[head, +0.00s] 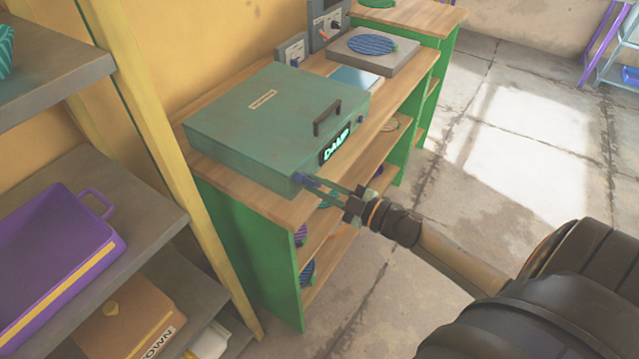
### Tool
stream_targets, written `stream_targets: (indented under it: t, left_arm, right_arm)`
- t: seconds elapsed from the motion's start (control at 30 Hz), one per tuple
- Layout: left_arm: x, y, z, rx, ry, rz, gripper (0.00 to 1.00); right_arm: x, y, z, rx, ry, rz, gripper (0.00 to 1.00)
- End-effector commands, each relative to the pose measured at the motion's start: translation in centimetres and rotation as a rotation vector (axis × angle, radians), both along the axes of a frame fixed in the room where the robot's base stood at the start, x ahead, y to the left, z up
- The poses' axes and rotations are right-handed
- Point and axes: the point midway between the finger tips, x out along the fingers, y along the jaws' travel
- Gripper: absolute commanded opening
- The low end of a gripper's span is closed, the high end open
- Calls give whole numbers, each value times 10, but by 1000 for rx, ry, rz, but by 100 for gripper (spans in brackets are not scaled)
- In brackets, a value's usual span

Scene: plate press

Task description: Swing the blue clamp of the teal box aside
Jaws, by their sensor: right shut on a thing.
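The teal box (235,125) sits shut on the wooden top of a green bench. It has a dark handle (327,118) on its lid and a lit display (336,147) on its front. The blue clamp (311,180) is at the box's near front corner, small and partly hidden by the fingers. My right gripper (322,184) reaches in from the right and is shut on the blue clamp. My left gripper is not in view.
A shelf unit with a yellow post (160,130) stands at the left, holding a purple tray (50,255). A grey plate unit (372,52) is behind the box. Striped round items lie on the bench's lower shelves.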

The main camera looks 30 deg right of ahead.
Motion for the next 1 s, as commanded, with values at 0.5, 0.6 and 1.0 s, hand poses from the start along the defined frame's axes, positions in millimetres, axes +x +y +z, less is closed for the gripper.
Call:
stream_targets:
  t: [0.5, 0.6, 1.0]
  left_arm:
    - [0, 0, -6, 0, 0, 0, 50]
    - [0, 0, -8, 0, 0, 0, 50]
    - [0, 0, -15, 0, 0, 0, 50]
  right_arm:
    - [-1, 2, -3, -448, -187, 1, 0]
    - [-1, 2, -3, -527, -220, 1, 0]
    - [-1, 2, -4, -745, -308, 2, 0]
